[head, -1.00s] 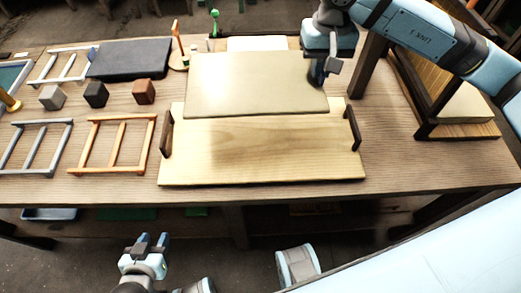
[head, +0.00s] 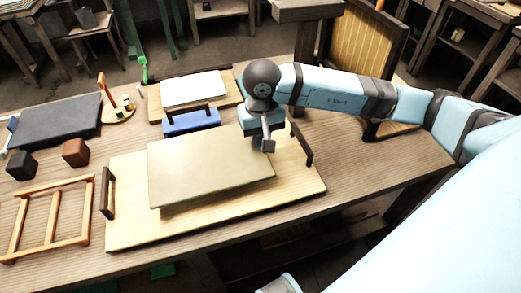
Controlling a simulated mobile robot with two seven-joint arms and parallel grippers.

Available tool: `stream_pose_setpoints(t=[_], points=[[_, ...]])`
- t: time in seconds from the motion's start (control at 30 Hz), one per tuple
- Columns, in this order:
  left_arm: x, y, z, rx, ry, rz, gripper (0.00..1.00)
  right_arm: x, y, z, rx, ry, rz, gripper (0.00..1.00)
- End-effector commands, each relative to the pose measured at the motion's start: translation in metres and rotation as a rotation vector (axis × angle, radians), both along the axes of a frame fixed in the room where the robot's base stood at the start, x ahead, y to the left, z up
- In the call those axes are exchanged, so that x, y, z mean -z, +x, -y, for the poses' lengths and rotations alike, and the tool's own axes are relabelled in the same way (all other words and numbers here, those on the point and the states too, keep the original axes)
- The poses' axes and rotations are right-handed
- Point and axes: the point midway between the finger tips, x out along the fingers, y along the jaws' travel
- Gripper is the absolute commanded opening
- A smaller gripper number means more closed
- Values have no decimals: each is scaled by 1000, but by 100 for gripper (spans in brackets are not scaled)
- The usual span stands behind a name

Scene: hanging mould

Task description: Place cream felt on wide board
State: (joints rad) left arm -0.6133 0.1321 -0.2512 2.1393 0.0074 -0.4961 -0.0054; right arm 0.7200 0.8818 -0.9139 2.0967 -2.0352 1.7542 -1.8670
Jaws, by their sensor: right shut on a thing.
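The cream felt (head: 208,168) is a flat rectangular sheet in the head view. My right gripper (head: 268,147) is shut on its right back edge. The felt hangs level over the wide board (head: 292,185), with a shadow under its front edge; it looks slightly above the board, though the gap is hard to judge. The wide board is pale wood with a dark upright handle at each end, and its middle is hidden by the felt. The felt lies between the two handles. My left gripper is not in view.
Behind the board stand a blue block (head: 191,121) with a dark handle and a white sheet (head: 193,90) on another board. To the left are an orange wooden frame (head: 50,218), small cubes (head: 76,152) and a dark slab (head: 55,119). Table to the right is bare.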

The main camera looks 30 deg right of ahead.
Motion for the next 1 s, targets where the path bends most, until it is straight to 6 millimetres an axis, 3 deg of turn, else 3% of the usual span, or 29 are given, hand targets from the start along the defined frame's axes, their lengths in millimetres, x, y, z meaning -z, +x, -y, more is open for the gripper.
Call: stream_pose_setpoints(t=[0.17, 0.4, 0.77, 0.9, 1.0], points=[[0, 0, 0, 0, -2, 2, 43, 13, 0, 0, 1, 0, -2, 0], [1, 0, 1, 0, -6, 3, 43, 46, -1, -1, 0, 1, -2, 0], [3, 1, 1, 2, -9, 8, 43, 52, 0, 0, -1, 0, 1, 0], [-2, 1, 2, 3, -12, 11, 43, 50, 0, 0, 0, -1, 0, 33], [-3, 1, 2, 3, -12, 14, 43, 50, 0, 0, 0, -1, 0, 34]])
